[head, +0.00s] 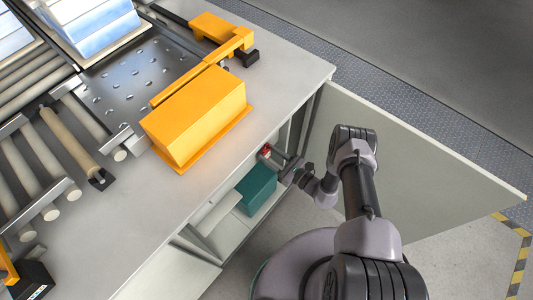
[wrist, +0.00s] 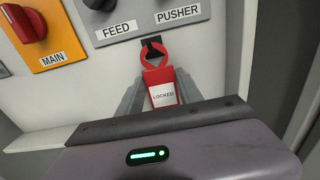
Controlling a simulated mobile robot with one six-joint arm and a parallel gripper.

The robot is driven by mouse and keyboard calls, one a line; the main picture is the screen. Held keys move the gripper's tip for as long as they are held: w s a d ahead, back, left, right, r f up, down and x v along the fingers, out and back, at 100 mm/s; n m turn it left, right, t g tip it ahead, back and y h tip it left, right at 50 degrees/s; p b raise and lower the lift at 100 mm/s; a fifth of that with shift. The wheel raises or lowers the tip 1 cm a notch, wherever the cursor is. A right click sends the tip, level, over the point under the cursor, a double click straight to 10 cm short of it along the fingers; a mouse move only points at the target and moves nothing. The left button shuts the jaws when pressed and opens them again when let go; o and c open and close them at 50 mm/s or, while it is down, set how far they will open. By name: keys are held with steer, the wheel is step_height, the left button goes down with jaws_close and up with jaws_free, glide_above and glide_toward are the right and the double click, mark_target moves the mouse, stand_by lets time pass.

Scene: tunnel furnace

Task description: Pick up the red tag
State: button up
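The red tag (wrist: 159,78) has a ring at its top and a white label reading LOCKED. In the wrist view it hangs with its ring at a small black hook or peg on the grey panel. My gripper (wrist: 161,90) has a finger along each side of the tag, with no clear gap between them, and looks shut on it. The tag's lower end is hidden behind the gripper body. In the head view my gripper (head: 284,163) reaches into the open cabinet below the counter, near a small red spot.
Above the tag are FEED and PUSHER knobs; a red MAIN switch (wrist: 22,22) on an orange plate is at left. The open cabinet door (head: 430,165) stands right of my arm. A teal box (head: 257,188) sits inside the cabinet. An orange block (head: 195,115) is on the counter.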

steer(key=c, duration=0.8)
